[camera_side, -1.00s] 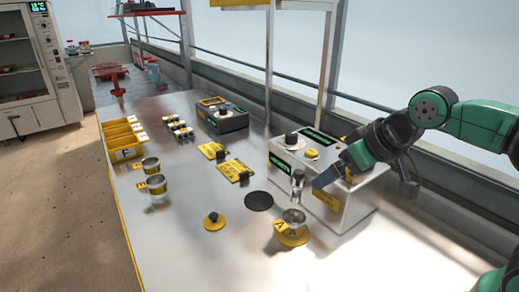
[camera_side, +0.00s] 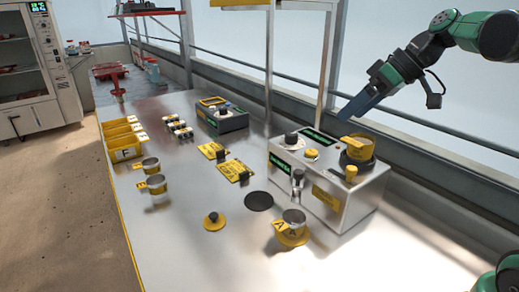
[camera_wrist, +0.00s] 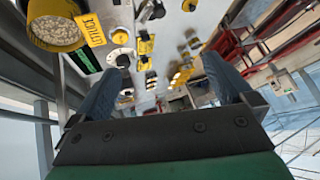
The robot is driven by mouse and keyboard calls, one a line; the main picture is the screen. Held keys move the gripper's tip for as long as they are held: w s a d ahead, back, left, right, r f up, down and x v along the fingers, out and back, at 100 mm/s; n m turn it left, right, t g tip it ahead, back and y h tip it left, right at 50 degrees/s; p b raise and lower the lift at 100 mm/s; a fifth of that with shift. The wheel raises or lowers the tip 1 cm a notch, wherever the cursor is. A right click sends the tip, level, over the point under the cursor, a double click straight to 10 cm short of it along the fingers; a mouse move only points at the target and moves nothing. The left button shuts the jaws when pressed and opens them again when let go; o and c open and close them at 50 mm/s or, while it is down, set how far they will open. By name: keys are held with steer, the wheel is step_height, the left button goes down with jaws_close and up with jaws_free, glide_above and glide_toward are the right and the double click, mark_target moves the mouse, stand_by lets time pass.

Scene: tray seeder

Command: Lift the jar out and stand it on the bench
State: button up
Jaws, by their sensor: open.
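The jar (camera_side: 361,148) is a yellow cup with a yellow tag on its left side. It sits in a dark round seat on top of the silver seeder box (camera_side: 349,213). In the wrist view the jar (camera_wrist: 56,34) is at the top left, with pale grains inside and a lettered tag. My gripper (camera_side: 343,119) is above the seeder, up and left of the jar, not touching it. In the wrist view its blue fingers are apart and nothing is between them (camera_wrist: 160,82). The bench (camera_side: 180,240) is a shiny metal top in front of the seeder.
A black disc (camera_side: 259,201) and a yellow disc with a knob (camera_side: 214,224) lie nearby. Two cups (camera_side: 151,163) and yellow bins (camera_side: 122,137) line the left edge.

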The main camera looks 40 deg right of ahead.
steer(key=n+t+y, duration=0.2)
glide_above(359, 145)
steer(key=s+d+r+n+t+y, duration=0.1)
steer(key=s+d+r+n+t, duration=0.15)
steer(key=d, duration=0.45)
steer(key=shift+y, duration=0.3)
steer(key=f, duration=1)
steer(key=shift+w+a+f, duration=0.1)
steer(key=shift+w+f, duration=0.1)
steer(key=shift+f, duration=0.6)
steer(key=shift+w+a+f, duration=0.2)
steer(key=shift+w+a, duration=0.1)
steer(key=shift+x, duration=2.35)
steer(key=shift+r, duration=0.1)
steer(key=shift+c, duration=0.2)
